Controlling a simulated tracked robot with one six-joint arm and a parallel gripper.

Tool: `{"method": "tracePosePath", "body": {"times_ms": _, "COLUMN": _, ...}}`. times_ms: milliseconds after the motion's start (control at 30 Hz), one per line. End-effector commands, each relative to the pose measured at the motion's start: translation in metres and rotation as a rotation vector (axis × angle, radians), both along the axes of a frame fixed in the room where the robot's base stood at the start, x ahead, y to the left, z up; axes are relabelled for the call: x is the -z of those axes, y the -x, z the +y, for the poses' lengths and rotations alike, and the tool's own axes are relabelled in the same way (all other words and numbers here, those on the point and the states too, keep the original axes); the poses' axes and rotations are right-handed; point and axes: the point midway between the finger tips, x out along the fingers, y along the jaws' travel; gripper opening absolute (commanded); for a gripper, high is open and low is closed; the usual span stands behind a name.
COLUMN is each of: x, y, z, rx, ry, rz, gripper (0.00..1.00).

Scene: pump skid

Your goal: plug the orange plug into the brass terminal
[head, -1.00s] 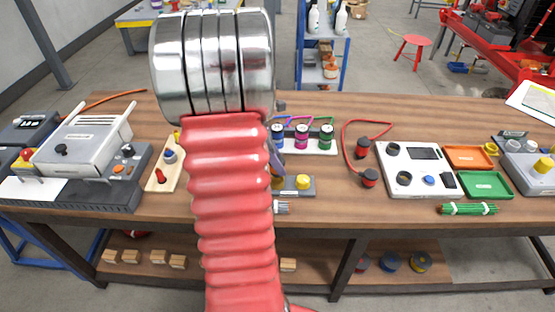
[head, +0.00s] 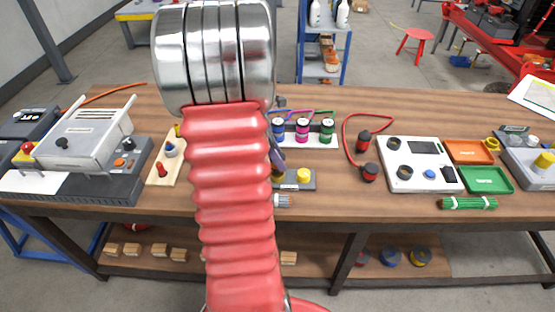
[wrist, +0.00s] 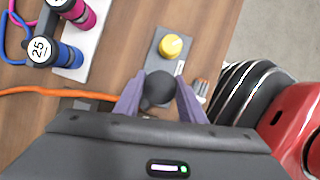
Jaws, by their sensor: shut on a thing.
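My gripper's two purple fingers (wrist: 158,100) are closed around a dark, rounded body, which I take to be the orange plug (wrist: 160,87). An orange cable (wrist: 55,92) runs toward it from the left in the wrist view and disappears at the gripper body. A grey plate (wrist: 164,50) lies just beyond the fingertips and carries a yellow round knob-like part (wrist: 171,45). I cannot tell whether this is the brass terminal; no other terminal shows clearly. In the head view my red arm covers part of the gripper, and the plate's yellow part (head: 304,175) stands right of it.
A red cable with dark ends (head: 369,172) lies to the right, near a white panel box (head: 418,179).

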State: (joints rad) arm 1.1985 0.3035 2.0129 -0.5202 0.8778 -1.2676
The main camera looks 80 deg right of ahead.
Motion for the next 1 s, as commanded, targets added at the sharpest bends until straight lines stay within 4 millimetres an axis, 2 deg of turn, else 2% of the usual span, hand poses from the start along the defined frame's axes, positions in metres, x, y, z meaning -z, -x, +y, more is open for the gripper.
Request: {"method": "tracePosePath", "body": {"times_ms": 1000, "x": 0.010, "y": 0.000, "z": 0.000, "rx": 0.001, "ry": 0.000, "rz": 0.001, "gripper": 0.10}}
